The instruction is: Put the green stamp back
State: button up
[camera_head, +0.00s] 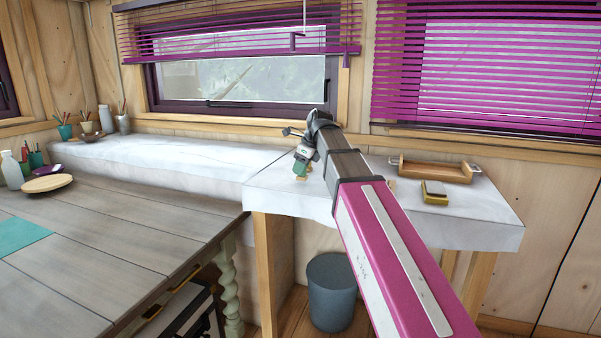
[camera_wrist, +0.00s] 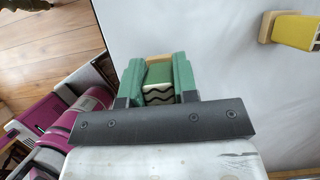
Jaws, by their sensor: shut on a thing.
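My gripper (camera_head: 302,158) is over the left part of the white-covered side table (camera_head: 462,222) in the head view. In the wrist view its two green fingers (camera_wrist: 158,80) are shut on the green stamp (camera_wrist: 159,72), which has a green top and a pale side with dark zigzag marks. In the head view the stamp (camera_head: 300,170) shows small and green below the gripper, close to the cloth. I cannot tell whether it touches the cloth. A wooden tray (camera_head: 434,171) with metal handles stands at the back right of the table.
A yellow block with a dark top (camera_head: 435,192) lies in front of the tray. A yellow piece on a wooden base (camera_wrist: 294,31) is at the upper right of the wrist view. A grey bin (camera_head: 332,292) stands below. The white ledge (camera_head: 180,152) is mostly clear.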

jog(key=shift+f, duration=0.75)
jog(key=shift+f, duration=0.15)
jog(key=o, duration=0.8)
jog(key=v, duration=1.2)
